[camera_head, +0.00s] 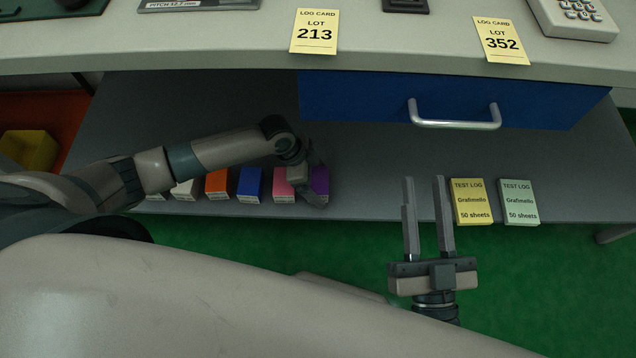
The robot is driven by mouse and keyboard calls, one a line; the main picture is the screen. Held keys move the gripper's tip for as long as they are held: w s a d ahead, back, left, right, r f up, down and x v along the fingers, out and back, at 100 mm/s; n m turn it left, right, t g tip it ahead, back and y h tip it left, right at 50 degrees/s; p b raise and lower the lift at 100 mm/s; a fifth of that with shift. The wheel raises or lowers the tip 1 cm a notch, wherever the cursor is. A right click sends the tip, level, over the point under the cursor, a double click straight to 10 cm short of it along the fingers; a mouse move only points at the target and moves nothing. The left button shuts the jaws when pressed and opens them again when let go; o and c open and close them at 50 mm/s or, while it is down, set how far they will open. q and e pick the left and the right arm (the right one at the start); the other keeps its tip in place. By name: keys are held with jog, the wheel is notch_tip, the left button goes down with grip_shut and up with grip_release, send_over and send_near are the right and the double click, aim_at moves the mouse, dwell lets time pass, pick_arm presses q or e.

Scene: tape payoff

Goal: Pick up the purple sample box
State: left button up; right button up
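The purple sample box (321,178) stands at the right end of a row of small boxes on the low shelf under the counter. My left gripper (316,178) reaches in from the left and is at this box, overlapping it in the picture. Its fingers hide part of the box, and I cannot tell whether they touch it or are closed. My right gripper (426,180) is open and empty in front of the shelf edge, its two fingers parallel with a gap between them.
Pink (284,182), blue (250,182) and orange (218,182) boxes stand left of the purple one. Yellow (471,202) and green (519,202) test log pads lie at right. A blue drawer (350,97) with a handle hangs above the shelf (380,165).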

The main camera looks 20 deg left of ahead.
aim_at(321, 182)
pick_arm(q)
jog(key=c, duration=1.1)
jog(key=shift+o, duration=0.3)
jog(key=shift+r, duration=0.15)
jog(key=shift+r, duration=0.2)
jog(key=r+p, duration=0.1)
jog(key=r, duration=0.1)
jog(key=d+r, duration=0.1)
jog(key=r, duration=0.1)
jog(key=shift+s+r+p, duration=0.15)
jog(key=shift+s+p, duration=0.05)
jog(key=shift+p, duration=0.2)
jog(key=s+d+r+p, duration=0.2)
jog(key=s+d+r, duration=0.2)
jog(key=d, duration=0.5)
jog(key=shift+s+d+r, duration=0.25)
jog(key=shift+d+r, duration=0.1)
jog(key=shift+r, duration=0.7)
pick_arm(e)
jog(key=d+f+g+h, duration=0.3)
jog(key=f+g, duration=0.6)
jog(key=f, duration=0.5)
jog(key=shift+s+d+f, duration=0.15)
jog(key=shift+s+f, duration=0.1)
jog(key=shift+s, duration=0.2)
